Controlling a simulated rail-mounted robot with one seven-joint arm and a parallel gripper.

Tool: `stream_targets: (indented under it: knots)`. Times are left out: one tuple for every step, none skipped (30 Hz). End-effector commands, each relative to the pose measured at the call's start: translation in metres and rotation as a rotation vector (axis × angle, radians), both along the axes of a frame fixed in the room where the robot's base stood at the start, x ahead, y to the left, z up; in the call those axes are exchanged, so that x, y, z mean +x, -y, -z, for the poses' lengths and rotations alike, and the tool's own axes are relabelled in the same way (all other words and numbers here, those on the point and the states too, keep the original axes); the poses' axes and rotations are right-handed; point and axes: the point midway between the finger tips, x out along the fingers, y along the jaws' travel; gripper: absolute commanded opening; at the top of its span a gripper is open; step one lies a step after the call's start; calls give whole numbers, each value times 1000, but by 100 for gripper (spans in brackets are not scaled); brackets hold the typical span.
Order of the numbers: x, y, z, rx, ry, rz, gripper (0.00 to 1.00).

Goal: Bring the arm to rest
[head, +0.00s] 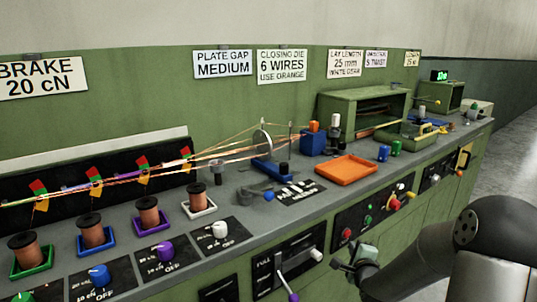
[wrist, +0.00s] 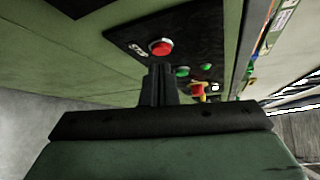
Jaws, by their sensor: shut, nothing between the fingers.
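My arm, dark with rounded joints, shows at the lower right of the head view. My gripper (head: 352,262) is at its end, in front of the green bench's front face and below the worktop edge. In the wrist view my gripper (wrist: 159,72) has its two dark fingers together, with nothing between them. Its tips appear just below a red button (wrist: 161,47) on a black panel (wrist: 130,32). I cannot tell whether they touch the panel.
The worktop holds copper spools (head: 149,214) on coloured trays, strung wires, an orange tray (head: 345,170) and a blue block (head: 313,143). A lever (head: 287,283) and a red knob (head: 394,205) stick out of the front. Grey floor (head: 508,165) is open at the right.

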Motion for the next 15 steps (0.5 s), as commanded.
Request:
stream_targets:
  knots:
    - [-9,-23,-39,-145,-103,-75,0]
    - [-18,-33,-47,-234,-178,-122,0]
    - [-32,-46,-58,-351,-275,-190,0]
    - [-44,-55,-67,-435,-342,-243,0]
    - [-58,-63,-76,-516,-409,-298,0]
    - [-77,-72,-90,-618,-494,-377,0]
    - [-93,-79,-100,-688,-554,-439,0]
    - [-109,-85,-111,-757,-611,-505,0]
    - [-133,-94,-126,-839,-682,-599,0]
    - [-152,-100,-137,-895,-732,-674,0]
    - [-171,-105,-148,-947,-778,-752,0]
    - [-197,-112,-162,-1005,-828,-856,0]
    - [-215,-116,-172,-1041,-860,-934,0]
    - [-233,-121,-181,-1073,-885,-1011,0]
    - [-255,-126,-192,-1106,-912,-1111,0]
